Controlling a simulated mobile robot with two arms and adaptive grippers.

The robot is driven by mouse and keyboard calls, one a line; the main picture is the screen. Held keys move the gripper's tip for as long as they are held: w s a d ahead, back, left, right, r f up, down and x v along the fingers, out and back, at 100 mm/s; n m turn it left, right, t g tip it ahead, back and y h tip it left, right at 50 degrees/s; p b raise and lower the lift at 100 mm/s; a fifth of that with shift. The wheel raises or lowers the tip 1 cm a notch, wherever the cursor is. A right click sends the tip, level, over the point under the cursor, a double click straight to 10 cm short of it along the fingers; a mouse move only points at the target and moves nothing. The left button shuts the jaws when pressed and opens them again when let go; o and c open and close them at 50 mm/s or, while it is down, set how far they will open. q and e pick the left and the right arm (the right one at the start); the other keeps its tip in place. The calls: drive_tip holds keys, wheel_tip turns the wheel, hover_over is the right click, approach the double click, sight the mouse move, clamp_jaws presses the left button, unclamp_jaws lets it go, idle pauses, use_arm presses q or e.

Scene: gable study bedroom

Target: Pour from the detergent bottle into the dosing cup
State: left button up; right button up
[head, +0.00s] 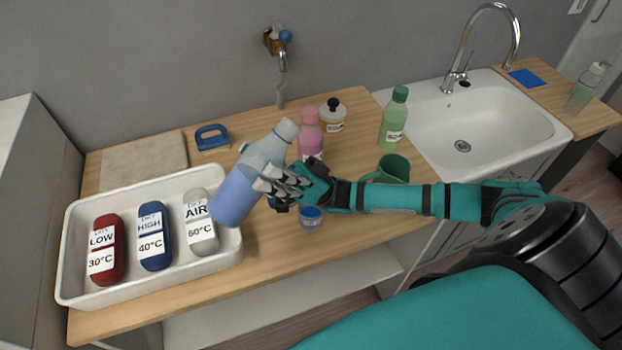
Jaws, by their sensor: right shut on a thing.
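A clear bottle with blue liquid (237,194), which looks like the detergent bottle, is held in my right gripper (268,180). The fingers are shut around its middle. The bottle leans, with its whitish top toward the upper right and its base at the lower left, over the right edge of the white tray. The liquid sits in the lower part. A small round blue-topped container (311,217), possibly the dosing cup, stands on the wooden counter just below my right wrist. I cannot see inside it clearly. My left gripper is not in view.
The white tray (152,282) holds red, blue and grey labelled items. A pink bottle (311,137), a black-capped jar (333,115), a green bottle (394,118) and a green mug (394,168) stand nearby. A sink (490,118) lies at right. The counter's front strip is clear.

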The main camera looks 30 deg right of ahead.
drive_tip(key=shift+w+d+f+n+g+h, duration=0.15)
drive_tip(key=shift+f+n+g+h, duration=0.2)
drive_tip(key=shift+f, duration=0.35)
drive_tip(key=r+p, duration=0.1)
drive_tip(key=r+h+p, duration=0.1)
drive_tip(key=p, duration=0.1)
drive_tip(key=shift+w+d+r+g, duration=0.1)
drive_tip(key=shift+w+r+g, duration=0.15)
drive_tip(key=shift+r+g, duration=0.15)
wheel_tip(320, 180, down, 12)
drive_tip(key=a+n+g+h+p, duration=0.2)
drive_tip(key=h, duration=0.5)
drive_tip(key=shift+a+h+p, duration=0.15)
drive_tip(key=shift+h+p, duration=0.2)
drive_tip(key=shift+p, duration=0.05)
drive_tip(key=shift+r, duration=0.1)
wheel_tip(320, 180, up, 5)
drive_tip(key=p, duration=0.4)
drive_tip(key=shift+p, duration=0.35)
